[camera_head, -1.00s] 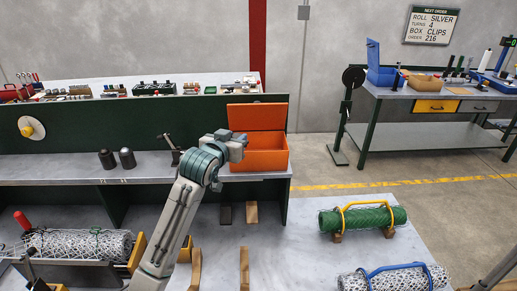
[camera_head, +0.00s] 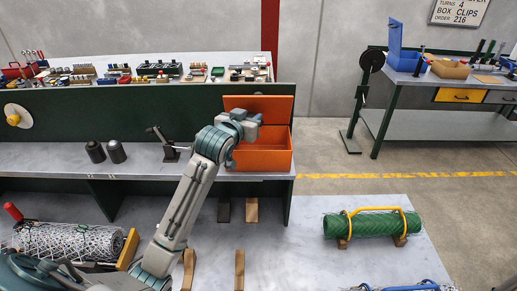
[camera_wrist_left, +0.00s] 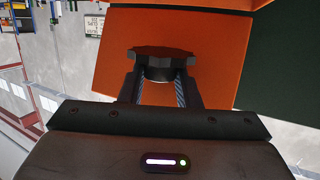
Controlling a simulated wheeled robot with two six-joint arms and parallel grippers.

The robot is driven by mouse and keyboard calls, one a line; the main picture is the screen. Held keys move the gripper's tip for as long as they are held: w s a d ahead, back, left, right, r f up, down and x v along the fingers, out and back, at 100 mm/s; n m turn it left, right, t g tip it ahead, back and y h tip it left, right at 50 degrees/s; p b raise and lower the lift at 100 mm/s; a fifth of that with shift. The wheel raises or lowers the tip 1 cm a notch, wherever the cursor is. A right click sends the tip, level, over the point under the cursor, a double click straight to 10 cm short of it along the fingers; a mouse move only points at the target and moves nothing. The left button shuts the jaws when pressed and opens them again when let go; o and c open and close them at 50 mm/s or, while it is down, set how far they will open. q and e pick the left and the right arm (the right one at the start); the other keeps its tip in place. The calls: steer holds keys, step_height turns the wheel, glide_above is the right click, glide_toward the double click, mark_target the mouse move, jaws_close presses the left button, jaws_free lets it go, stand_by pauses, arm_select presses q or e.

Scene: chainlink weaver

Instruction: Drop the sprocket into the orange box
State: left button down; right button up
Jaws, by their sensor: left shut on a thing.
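The orange box (camera_head: 268,160) stands on the grey bench shelf, its lid (camera_head: 275,103) raised at the back. My left gripper (camera_head: 250,129) is in front of the lid, around the height of the box's upper rim. In the left wrist view my left gripper (camera_wrist_left: 160,90) is shut on the sprocket (camera_wrist_left: 160,54), a dark toothed disc, with orange surfaces (camera_wrist_left: 222,40) behind it. The sprocket cannot be made out in the head view. The box's inside is mostly hidden by its front wall and my arm. My right gripper is not in view.
Two dark cylinders (camera_head: 106,152) and a small metal tool (camera_head: 168,146) stand on the shelf left of the box. Small parts line the upper shelf behind. A green mesh roll (camera_head: 370,224) lies on the lower table at right. Wooden blocks (camera_head: 251,211) lie below the box.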

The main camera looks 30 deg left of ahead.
arm_select(q)
step_height(320, 180, down, 5)
steer(key=shift+r, duration=0.1)
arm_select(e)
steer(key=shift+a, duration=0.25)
arm_select(q)
steer(key=c, duration=1)
jaws_free()
steer(key=shift+s, duration=0.15)
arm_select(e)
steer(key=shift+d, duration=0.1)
arm_select(q)
steer(key=b+v, duration=0.4)
steer(key=v, duration=0.6)
steer(key=shift+s, duration=0.3)
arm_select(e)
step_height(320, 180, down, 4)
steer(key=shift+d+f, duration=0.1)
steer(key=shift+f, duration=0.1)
